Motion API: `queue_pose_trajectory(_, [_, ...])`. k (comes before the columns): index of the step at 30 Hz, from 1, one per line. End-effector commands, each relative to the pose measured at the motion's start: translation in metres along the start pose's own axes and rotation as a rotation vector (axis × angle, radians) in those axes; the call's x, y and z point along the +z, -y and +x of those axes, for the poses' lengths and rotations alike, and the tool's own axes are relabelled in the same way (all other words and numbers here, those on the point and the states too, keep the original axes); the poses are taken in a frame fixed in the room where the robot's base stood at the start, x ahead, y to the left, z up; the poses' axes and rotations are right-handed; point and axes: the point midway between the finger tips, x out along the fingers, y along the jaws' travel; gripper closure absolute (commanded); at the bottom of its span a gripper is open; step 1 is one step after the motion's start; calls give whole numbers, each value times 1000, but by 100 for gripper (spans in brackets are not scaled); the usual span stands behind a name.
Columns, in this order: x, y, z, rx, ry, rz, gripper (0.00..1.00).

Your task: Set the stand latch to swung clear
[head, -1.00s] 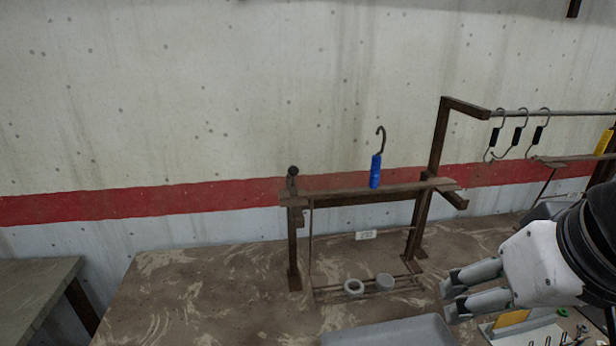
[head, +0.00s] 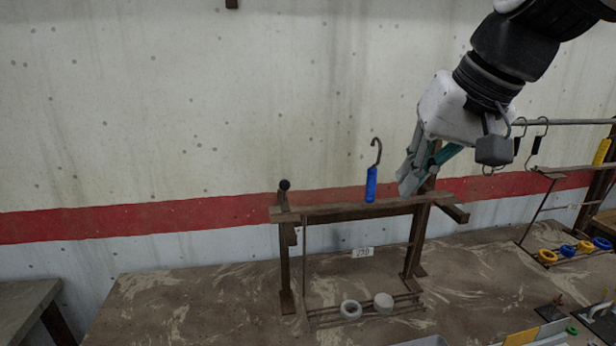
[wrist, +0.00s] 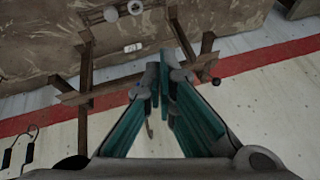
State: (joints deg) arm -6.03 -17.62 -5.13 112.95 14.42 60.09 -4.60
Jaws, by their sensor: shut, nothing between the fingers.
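The stand (head: 340,209) is a rusty brown frame with two posts and a crossbar, standing on the table. A dark round knob (head: 284,185) tops its left post and appears to be the latch handle; it also shows in the wrist view (wrist: 216,82). I cannot tell the latch's exact position. A blue-handled hook (head: 371,186) stands upright at the crossbar; my fingers mostly hide it in the wrist view. My gripper (head: 404,188) is shut and empty, by the crossbar's right end, right of the hook and well away from the knob.
A white label (head: 362,252) and two pale rings (head: 351,310) are low at the stand. Hooks hang from a rail (head: 560,121) at right, above blue and yellow rings (head: 568,250). The table (head: 170,310) is clear on the left.

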Motion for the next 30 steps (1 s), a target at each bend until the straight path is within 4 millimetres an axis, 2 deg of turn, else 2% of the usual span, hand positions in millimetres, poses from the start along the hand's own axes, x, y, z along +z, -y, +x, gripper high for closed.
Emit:
queue_pose_trajectory(1, [-17, 4, 8, -18, 6, 1, 100])
queue_pose_trajectory(6, [-65, 20, 26, -77, 18, -1, 100])
queue_pose_trajectory(12, [-114, 39, 51, -139, 32, -10, 100])
queue_pose_trajectory(15, [-132, 47, 62, -162, 36, -16, 100])
queue_pose_trajectory(21, [-152, 58, 74, -190, 41, -25, 100])
queue_pose_trajectory(30, [-155, 59, 75, -195, 41, -27, 100])
